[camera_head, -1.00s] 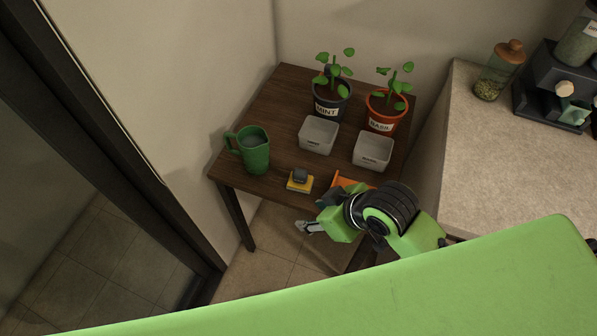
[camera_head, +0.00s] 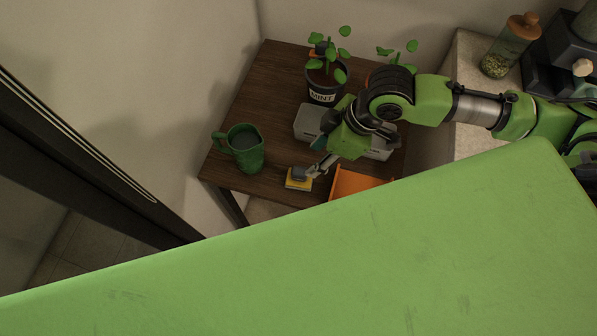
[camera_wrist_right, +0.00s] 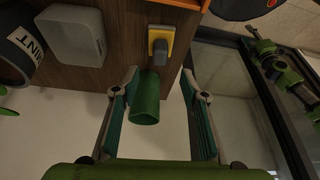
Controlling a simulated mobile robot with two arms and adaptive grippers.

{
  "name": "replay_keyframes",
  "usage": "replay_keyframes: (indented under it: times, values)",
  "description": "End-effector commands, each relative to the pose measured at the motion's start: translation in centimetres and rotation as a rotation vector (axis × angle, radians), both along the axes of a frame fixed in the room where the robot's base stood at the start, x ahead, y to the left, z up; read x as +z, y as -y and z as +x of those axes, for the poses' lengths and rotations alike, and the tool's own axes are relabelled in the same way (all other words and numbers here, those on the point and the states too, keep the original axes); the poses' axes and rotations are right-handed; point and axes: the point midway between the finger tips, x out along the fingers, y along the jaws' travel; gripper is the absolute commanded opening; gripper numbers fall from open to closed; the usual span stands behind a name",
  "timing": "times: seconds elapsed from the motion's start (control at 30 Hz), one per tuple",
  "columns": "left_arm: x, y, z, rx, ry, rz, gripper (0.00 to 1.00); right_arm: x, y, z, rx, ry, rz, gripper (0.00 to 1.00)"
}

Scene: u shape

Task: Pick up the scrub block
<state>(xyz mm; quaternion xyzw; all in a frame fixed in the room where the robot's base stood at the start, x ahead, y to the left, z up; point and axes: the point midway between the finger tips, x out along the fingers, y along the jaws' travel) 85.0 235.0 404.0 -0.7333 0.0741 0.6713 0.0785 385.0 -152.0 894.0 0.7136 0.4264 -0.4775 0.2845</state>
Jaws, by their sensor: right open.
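The scrub block (camera_head: 297,184), yellow with a grey grip on top, lies near the front edge of the wooden table (camera_head: 262,98). It also shows in the right wrist view (camera_wrist_right: 169,40), upper middle, beyond the fingertips. My right gripper (camera_head: 318,166) reaches in from the right, its fingertips close to the block's right side in the head view. In the right wrist view its two fingers (camera_wrist_right: 160,82) are spread, with nothing held between them. Whether a fingertip touches the block I cannot tell. My left gripper does not show clearly in either view.
A green pitcher (camera_head: 245,149) stands left of the block. An orange tray (camera_head: 354,184) lies just right of it. Behind are a mint pot (camera_head: 325,88) and grey bins (camera_head: 307,121), partly hidden by my right arm. A stone counter (camera_head: 464,61) stands at right.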

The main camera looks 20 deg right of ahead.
Motion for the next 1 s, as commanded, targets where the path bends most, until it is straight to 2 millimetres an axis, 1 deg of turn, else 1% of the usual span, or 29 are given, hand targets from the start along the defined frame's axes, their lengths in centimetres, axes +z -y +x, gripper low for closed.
replay_keyframes:
  times: [0.03,0.1,0.2,0.47,0.6,0.7,0.8,1.0]
  values:
    - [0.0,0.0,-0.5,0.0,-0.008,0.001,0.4,-1.1,-0.5,0.2,0.0,-0.003,0.001,0.4]
    - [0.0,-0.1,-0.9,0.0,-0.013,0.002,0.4,-2.3,-0.9,0.4,0.001,-0.002,0.001,0.4]
    - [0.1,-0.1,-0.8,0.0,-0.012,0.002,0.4,-3.6,-1.4,0.8,-0.001,0.0,0.001,0.4]
    - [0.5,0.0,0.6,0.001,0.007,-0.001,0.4,-5.4,-2.1,1.1,0.0,0.001,0.002,0.4]
    - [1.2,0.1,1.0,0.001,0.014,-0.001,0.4,-7.3,-3.0,1.3,0.0,0.0,0.001,0.4]
    - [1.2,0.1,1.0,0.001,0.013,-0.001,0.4,-8.7,-3.4,1.6,0.0,0.0,0.001,0.4]
    - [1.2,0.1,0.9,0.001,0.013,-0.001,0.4,-9.3,-3.6,1.7,0.0,0.002,-0.001,0.4]
    - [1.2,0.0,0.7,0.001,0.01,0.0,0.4,-9.5,-3.6,1.7,0.001,0.004,-0.001,0.4]
